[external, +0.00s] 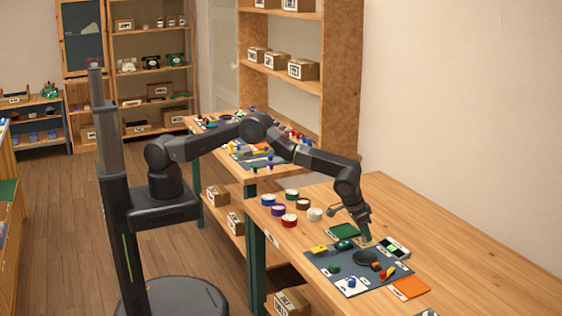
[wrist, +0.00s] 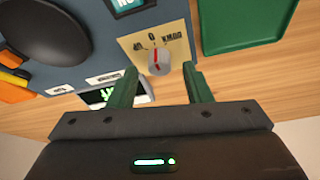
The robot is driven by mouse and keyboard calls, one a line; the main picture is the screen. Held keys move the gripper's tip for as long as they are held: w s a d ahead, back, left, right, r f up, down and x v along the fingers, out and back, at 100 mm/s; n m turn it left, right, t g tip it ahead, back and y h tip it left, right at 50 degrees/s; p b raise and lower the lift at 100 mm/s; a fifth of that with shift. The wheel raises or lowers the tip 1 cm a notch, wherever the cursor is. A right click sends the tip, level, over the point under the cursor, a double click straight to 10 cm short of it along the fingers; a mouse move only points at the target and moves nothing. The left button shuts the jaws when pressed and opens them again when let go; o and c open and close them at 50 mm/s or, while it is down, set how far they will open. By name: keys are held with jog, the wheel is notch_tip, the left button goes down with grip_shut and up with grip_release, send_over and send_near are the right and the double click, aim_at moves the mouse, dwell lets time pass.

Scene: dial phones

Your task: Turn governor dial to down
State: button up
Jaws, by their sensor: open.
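The governor dial (wrist: 158,62) is a small grey knob with a red pointer line, on a tan card (wrist: 174,34). The card's labels appear upside down in the wrist view: UP on the left, 0 at the top middle, DOWN on the right. The red line runs nearly upright in the picture, toward the 0. My gripper (wrist: 160,70) is open, with its two green fingers on either side of the knob's near side; I cannot tell whether they touch it. In the external view my gripper (external: 367,237) is low over the mat and mostly hides the dial.
A green tray (wrist: 243,25) lies right of the card in the wrist view. A dark round object (wrist: 45,30) is at upper left. A device with a lit green screen (external: 393,247) sits beside my gripper. Coloured round pieces (external: 289,220) stand farther left; the table's right side is clear.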

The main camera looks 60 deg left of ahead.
jog(key=shift+w+f, duration=0.15)
jog(key=shift+f, duration=0.3)
grip_shut()
